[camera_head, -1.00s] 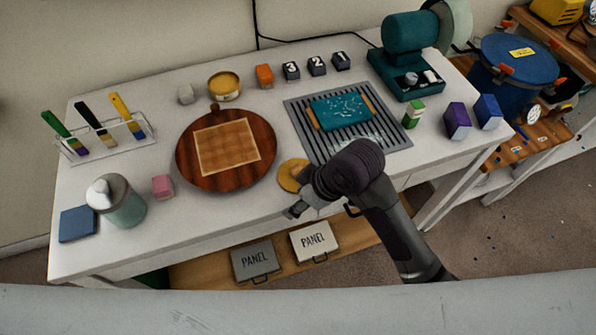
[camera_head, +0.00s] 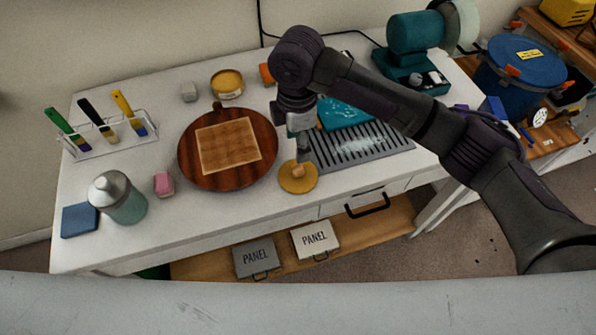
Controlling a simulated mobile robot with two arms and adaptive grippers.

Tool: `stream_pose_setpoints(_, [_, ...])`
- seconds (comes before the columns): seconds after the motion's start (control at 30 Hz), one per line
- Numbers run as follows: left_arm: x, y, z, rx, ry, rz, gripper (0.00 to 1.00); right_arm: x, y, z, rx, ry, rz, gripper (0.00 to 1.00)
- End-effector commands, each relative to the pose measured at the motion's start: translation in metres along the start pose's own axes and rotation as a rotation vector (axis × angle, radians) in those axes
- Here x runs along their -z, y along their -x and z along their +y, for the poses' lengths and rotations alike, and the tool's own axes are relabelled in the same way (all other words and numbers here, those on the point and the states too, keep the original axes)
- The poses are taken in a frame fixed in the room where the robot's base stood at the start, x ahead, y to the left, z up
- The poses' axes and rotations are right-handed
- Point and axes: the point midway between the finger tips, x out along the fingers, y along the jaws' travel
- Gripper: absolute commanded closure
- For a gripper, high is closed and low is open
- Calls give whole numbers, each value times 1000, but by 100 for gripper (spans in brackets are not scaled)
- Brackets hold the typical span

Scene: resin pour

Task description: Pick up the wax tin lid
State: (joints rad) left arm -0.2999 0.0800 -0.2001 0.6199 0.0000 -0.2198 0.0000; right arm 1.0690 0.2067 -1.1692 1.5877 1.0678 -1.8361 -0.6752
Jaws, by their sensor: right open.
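The wax tin lid (camera_head: 297,182) is a flat yellow disc with a small light knob, lying on the white table near its front edge, just right of the round wooden board. The open yellow wax tin (camera_head: 227,84) stands at the back of the table. My right gripper (camera_head: 302,158) points down directly over the lid with its fingertips close to the knob. It is open; I cannot tell whether the fingers touch the knob. My left gripper is not in view.
The round wooden board (camera_head: 188,165) is close at the left of the lid. A grey slatted rack (camera_head: 372,150) with a teal panel lies at the right, partly behind my arm. A pink block (camera_head: 163,184) and a bottle (camera_head: 120,200) stand farther left.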

Motion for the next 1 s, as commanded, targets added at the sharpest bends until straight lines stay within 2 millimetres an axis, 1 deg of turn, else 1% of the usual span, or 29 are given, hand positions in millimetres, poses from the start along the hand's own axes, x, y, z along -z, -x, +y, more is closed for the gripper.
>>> stream_pose_setpoints(0.03, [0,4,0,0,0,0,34,-1,-10,-1,5,-3,-1,43])
stream_pose_setpoints(0.1, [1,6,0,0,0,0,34,-1,-23,-1,2,-3,-1,43])
stream_pose_setpoints(0.2, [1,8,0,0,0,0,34,0,-38,0,2,-3,0,43])
stream_pose_setpoints(0.37, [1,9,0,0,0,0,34,0,-48,0,-1,-3,1,43])
stream_pose_setpoints(0.47, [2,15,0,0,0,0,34,0,-57,-2,2,-4,0,43])
stream_pose_setpoints(0.6, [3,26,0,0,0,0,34,-1,-78,-4,3,-3,0,43])
stream_pose_setpoints(0.7, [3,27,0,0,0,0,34,0,-92,-3,-1,-3,0,43])
stream_pose_setpoints(0.8, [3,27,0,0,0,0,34,0,-99,-3,-2,-2,0,43])
stream_pose_setpoints(1.0, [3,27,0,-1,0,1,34,0,-100,-2,-3,-2,1,43])
